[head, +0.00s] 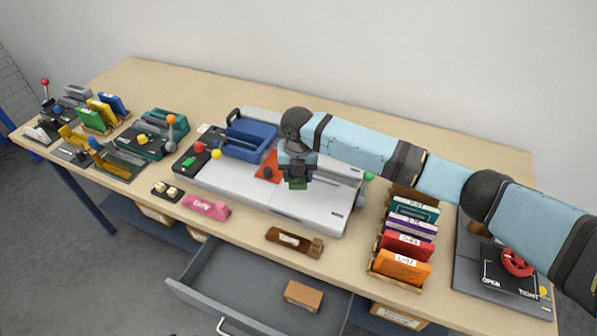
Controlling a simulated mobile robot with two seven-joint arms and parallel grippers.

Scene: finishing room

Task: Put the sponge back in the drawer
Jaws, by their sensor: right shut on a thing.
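My right gripper (298,176) is above the middle of the table, over the light grey panel, and points down. It is shut on a small dark green block (299,184), mostly hidden by the fingers. I cannot tell for sure from its small visible part whether this is the sponge. The grey drawer (225,278) under the table's front edge is pulled open. A tan-brown block (304,296) lies inside it on the right, and the drawer's left part is bare. My left gripper is not in view.
The light grey panel (235,182) carries a blue tray (250,140) and an orange-red patch. A pink block (206,207) and a brown wooden piece (294,242) lie near the front edge. A rack of labelled coloured pieces (402,268) stands right of the drawer.

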